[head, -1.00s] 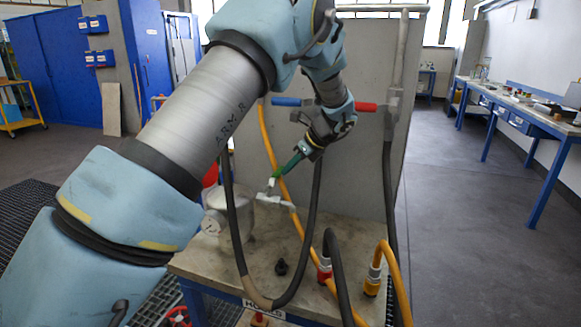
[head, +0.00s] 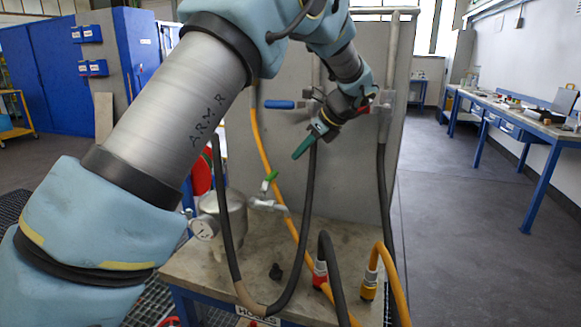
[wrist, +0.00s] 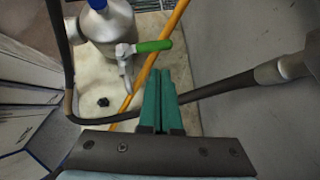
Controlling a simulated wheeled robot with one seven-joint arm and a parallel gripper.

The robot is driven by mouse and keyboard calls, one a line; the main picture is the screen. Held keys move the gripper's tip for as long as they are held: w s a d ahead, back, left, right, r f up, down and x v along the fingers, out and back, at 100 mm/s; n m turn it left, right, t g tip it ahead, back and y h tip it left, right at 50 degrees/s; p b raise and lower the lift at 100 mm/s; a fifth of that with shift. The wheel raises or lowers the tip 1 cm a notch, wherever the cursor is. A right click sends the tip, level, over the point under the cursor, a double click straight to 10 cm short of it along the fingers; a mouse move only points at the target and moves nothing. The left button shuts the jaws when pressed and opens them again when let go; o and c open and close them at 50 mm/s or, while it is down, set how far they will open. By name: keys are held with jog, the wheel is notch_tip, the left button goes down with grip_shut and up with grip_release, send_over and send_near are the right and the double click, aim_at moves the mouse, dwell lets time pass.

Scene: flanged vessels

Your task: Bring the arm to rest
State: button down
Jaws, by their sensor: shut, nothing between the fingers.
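My arm (head: 190,105) reaches from the lower left up across the head view and bends down over the bench. My gripper (head: 298,152) has green fingers pressed together with nothing between them. It hangs in the air above the bench, clear of the vessel's valve. In the wrist view the shut fingers (wrist: 160,85) point away from the camera, over the black hose and yellow hose. The metal vessel (head: 236,222) with a round gauge stands on the bench below and left of my gripper. Its valve has a green handle (head: 267,180), also seen in the wrist view (wrist: 154,46).
Black and yellow hoses loop over the bench top (head: 210,272), close around my gripper. A grey panel (head: 285,170) with a blue lever (head: 279,104) stands behind. A black knob (head: 275,271) sits on the bench. The floor to the right (head: 450,230) is clear up to a long blue-legged table (head: 530,130).

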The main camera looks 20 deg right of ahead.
jog(key=a+f+n+g+h, duration=0.15)
jog(key=a+n, duration=0.45)
jog(key=a, duration=0.6)
jog(key=a+f+n+g, duration=0.3)
jog(key=a+n, duration=0.4)
jog(key=a, duration=0.5)
jog(key=s+a+f+n+h, duration=0.3)
jog(key=s+a+f+n, duration=0.1)
jog(key=s+a+n, duration=1)
jog(key=a+n, duration=0.1)
jog(key=a, duration=0.2)
jog(key=shift+s+f, duration=0.15)
